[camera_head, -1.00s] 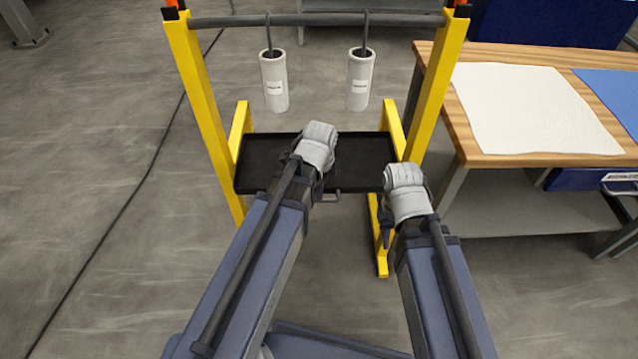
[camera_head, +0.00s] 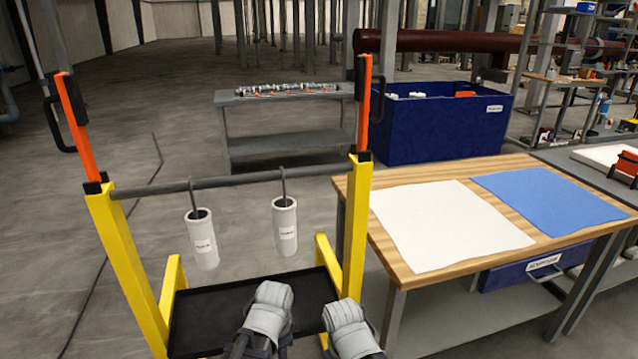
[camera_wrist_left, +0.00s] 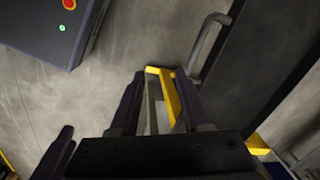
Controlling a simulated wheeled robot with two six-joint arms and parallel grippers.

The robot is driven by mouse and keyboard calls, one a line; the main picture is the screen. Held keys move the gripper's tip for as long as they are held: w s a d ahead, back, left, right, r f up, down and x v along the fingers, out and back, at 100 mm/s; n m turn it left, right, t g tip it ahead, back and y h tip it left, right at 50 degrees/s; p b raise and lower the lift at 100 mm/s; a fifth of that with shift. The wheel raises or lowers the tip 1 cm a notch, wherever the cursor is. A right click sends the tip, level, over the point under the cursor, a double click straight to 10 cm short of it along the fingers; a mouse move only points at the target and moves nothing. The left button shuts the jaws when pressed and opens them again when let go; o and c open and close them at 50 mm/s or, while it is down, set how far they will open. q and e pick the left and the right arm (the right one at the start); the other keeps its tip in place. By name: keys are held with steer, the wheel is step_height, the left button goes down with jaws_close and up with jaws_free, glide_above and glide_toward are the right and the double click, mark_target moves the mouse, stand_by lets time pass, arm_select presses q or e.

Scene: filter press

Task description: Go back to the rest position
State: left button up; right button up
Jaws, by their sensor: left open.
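My left gripper (camera_wrist_left: 160,80) shows in the left wrist view with its two dark fingers apart and nothing between them. It points down past the yellow stand's foot (camera_wrist_left: 168,100), which shows beyond the fingers. In the head view, the grey joints of both my arms rise from the bottom edge, in front of the black tray (camera_head: 188,322). The jaws themselves are hidden there. My right gripper cannot be made out.
Two white filter cartridges (camera_head: 202,245) (camera_head: 285,232) hang by hooks from the grey bar (camera_head: 225,180) of the yellow stand (camera_head: 122,255). A wooden bench (camera_head: 395,262) with a white cloth (camera_head: 450,225) and a blue cloth (camera_head: 550,200) stands right. A blue bin (camera_head: 440,130) is behind.

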arm_select(q)
steer(key=s+d+n+g, duration=0.1)
steer(key=s+d+n, duration=0.4)
steer(key=s+n, duration=0.15)
step_height(320, 180, up, 19)
steer(key=p, duration=1.8)
steer(key=shift+s+f+y+p, duration=0.2)
steer(key=shift+y+p, duration=0.1)
